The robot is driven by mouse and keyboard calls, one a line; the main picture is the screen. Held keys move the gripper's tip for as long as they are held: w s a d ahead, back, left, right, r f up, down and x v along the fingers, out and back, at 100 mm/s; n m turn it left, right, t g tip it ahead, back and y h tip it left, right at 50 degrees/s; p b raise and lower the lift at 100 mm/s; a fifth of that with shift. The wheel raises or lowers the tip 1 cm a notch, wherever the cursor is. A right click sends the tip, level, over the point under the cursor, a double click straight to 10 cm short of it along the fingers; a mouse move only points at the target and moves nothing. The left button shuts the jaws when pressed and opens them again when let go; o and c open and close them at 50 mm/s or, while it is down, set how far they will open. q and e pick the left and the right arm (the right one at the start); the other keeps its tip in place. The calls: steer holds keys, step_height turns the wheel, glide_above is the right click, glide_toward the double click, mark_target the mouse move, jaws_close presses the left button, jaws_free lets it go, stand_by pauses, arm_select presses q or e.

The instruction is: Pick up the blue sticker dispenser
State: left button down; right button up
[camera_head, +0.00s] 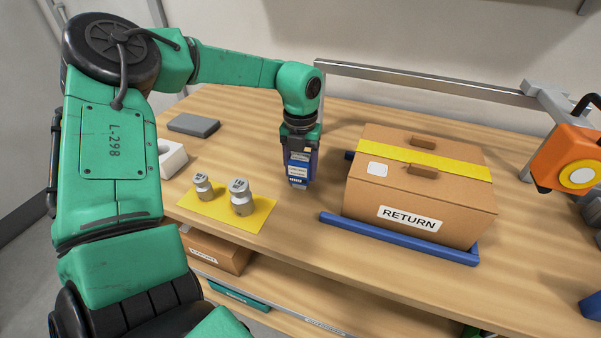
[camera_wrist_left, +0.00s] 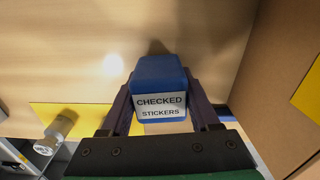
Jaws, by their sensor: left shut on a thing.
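The blue sticker dispenser (camera_wrist_left: 160,75) is a blue block with a white label reading "CHECKED STICKERS". In the left wrist view it sits between the two dark fingers of my left gripper (camera_wrist_left: 162,112), which is shut on it. In the head view my left gripper (camera_head: 299,150) points down over the table, with the blue dispenser (camera_head: 298,174) below it, left of the cardboard box. I cannot tell whether the dispenser touches the table. My right gripper is not in view.
A cardboard box (camera_head: 400,200) marked "RETURN" stands between blue rails (camera_head: 400,238) to the right. Two metal weights (camera_head: 242,199) stand on a yellow mat (camera_head: 255,217) at left. A grey block (camera_head: 194,125) and a white block (camera_head: 172,158) lie further left. An orange device (camera_head: 565,160) is far right.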

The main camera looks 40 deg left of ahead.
arm_select(q)
steer(key=shift+r, duration=0.1)
step_height(320, 180, up, 20)
